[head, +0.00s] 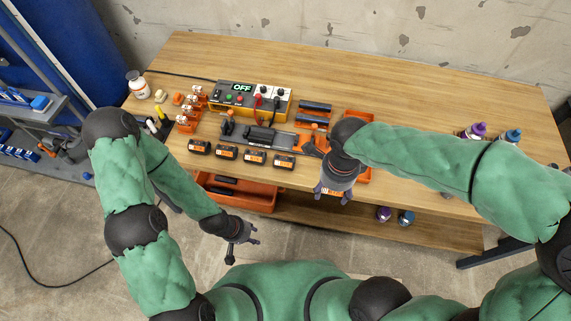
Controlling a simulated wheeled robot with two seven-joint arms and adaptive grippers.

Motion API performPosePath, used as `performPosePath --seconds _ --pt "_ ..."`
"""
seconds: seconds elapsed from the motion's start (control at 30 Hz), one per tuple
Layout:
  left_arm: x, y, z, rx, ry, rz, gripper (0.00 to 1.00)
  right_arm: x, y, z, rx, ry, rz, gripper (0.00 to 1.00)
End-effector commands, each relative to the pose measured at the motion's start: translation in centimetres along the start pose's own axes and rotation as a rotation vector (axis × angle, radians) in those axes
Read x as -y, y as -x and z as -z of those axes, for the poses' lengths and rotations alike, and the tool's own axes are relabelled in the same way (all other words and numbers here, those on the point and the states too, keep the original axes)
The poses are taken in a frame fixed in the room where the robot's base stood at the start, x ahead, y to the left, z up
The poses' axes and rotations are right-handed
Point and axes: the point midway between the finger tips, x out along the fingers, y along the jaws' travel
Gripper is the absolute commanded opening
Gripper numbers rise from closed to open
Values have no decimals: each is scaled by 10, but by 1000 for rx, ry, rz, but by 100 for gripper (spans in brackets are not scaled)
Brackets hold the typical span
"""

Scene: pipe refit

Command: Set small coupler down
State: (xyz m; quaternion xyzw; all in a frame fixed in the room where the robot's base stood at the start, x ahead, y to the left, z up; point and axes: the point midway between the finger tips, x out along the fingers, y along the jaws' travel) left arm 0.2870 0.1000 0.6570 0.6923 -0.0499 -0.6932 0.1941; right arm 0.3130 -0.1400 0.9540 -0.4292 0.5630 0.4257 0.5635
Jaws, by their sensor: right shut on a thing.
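My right gripper (333,193) is over the front edge of the wooden workbench (430,95), right of the row of black-and-orange blocks. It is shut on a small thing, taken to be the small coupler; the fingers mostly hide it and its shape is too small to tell. A little orange shows around the fingertips, and I cannot tell whether that is the coupler or something behind. My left gripper (241,243) hangs low in front of the bench, over the floor, with its fingers apart and nothing visible between them.
A power unit reading OFF (249,98) stands at the back. Black-and-orange blocks (227,153) line the front edge. Orange trays (365,176) lie partly behind my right arm. An orange bin (262,203) sits below. Purple- and blue-capped bottles (474,131) stand right. The back right is clear.

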Motion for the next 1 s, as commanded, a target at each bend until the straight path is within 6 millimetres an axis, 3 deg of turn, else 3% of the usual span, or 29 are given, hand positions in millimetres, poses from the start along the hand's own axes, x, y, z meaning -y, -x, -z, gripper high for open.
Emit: performPosePath --seconds 0.17,0.57,0.7,1.0 --pt "2 -6 0 1 -1 0 40 12 -9 -3 -1 -10 -1 30" --pt "10 -28 0 1 -1 0 40 84 -45 -32 -1 -8 -1 30" --pt "13 -38 1 1 -1 0 40 101 -71 -38 -2 -8 -3 30" --pt "16 -45 1 1 -1 0 40 121 -92 -46 0 -8 1 30"
